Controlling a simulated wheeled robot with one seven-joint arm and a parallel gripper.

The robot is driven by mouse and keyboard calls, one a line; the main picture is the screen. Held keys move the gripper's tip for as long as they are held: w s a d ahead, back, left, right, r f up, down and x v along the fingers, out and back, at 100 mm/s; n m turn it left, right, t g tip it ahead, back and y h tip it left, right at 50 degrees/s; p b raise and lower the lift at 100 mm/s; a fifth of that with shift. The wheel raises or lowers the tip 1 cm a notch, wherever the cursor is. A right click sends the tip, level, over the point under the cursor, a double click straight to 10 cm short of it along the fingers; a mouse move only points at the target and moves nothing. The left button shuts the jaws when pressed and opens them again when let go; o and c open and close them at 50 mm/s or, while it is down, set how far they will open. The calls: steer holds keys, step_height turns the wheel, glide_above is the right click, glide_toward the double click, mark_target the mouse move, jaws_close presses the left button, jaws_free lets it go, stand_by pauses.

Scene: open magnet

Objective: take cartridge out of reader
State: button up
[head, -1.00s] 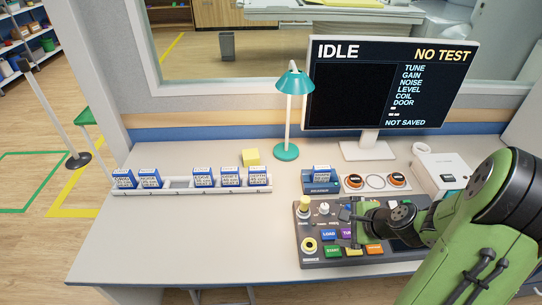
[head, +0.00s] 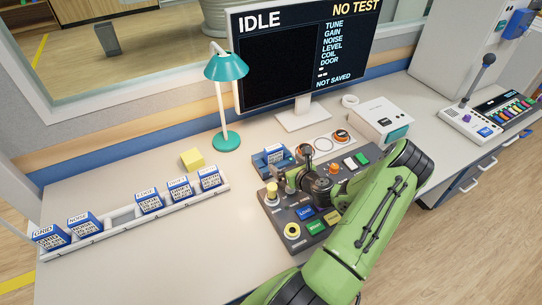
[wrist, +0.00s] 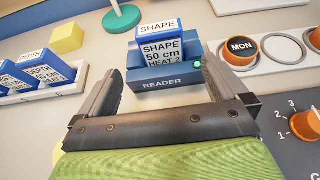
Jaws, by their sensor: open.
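The cartridge (wrist: 160,50) is blue with white labels reading SHAPE, 50 cm, HEAT 2. It sits upright in the dark blue reader (wrist: 165,84), which has a small green light at its right. In the head view the cartridge (head: 277,154) and reader (head: 259,164) stand behind the control panel, left of the arm. My gripper (wrist: 161,72) is open and empty. Its fingers lie to the left and right of the reader in the wrist view, with no visible contact. In the head view the gripper (head: 304,158) is small and partly hidden by my wrist.
A white rack (head: 125,224) at left holds several blue cartridges, with an empty slot between them. A teal lamp (head: 226,68) and a yellow block (head: 192,158) stand behind. The control panel (head: 277,212) lies under my arm. Orange-rimmed MON piece (wrist: 243,47) sits right of the reader.

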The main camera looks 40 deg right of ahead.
mark_target(276, 155)
steer(key=x, duration=0.8)
steer(key=shift+w+d+f+b, duration=0.15)
steer(key=shift+w+b, duration=0.1)
steer(key=shift+b, duration=0.1)
steer(key=shift+s, duration=0.1)
steer(key=shift+c, duration=0.2)
steer(key=c, duration=1)
